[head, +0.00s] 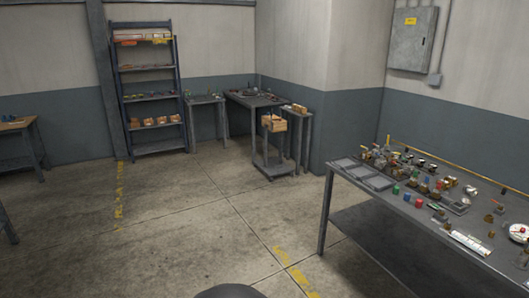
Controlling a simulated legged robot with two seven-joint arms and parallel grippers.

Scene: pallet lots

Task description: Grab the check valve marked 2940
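Many small valves and fittings stand on the grey table (408,207) at the right. They are brass, red, green and dark, and too small here for any marking to be read. I cannot tell which one is the check valve marked 2940. Neither of my grippers is in the head view.
Shallow grey trays (362,175) lie on the table's left end. Across the room stand a shelf rack (150,97), a dark workbench (255,100) and a cart with a wooden box (274,124). The concrete floor (190,220) between is clear.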

